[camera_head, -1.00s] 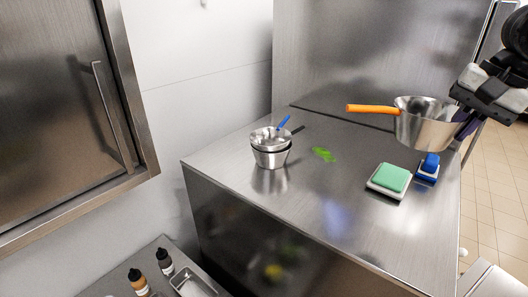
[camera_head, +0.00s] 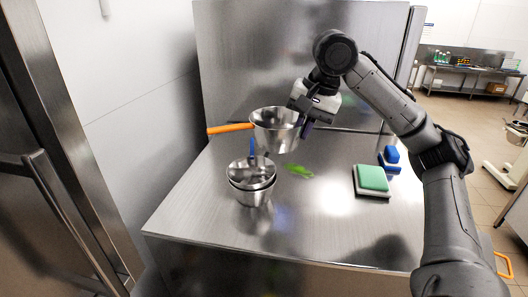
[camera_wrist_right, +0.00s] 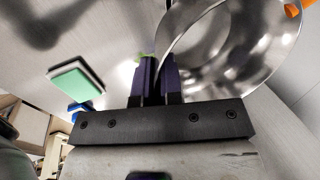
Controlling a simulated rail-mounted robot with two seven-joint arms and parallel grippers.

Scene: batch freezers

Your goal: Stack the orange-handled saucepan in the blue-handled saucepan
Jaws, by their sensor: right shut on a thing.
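The orange-handled saucepan (camera_head: 275,133) is in the air with its orange handle pointing left. My right gripper (camera_head: 306,124) is shut on its right rim; the right wrist view also shows the saucepan (camera_wrist_right: 221,75) pinched between the purple fingers (camera_wrist_right: 157,80). The blue-handled saucepan (camera_head: 250,172) sits in another steel pan (camera_head: 251,195) on the steel counter. Its blue handle points up and back. The held saucepan is above and slightly right of this stack, apart from it. My left gripper is in neither view.
A green sponge block (camera_head: 372,178) and a blue brush-like block (camera_head: 391,157) lie on the right of the counter (camera_head: 330,225). A green leafy bit (camera_head: 298,170) lies right of the stack. A steel panel stands behind; a steel door is at left.

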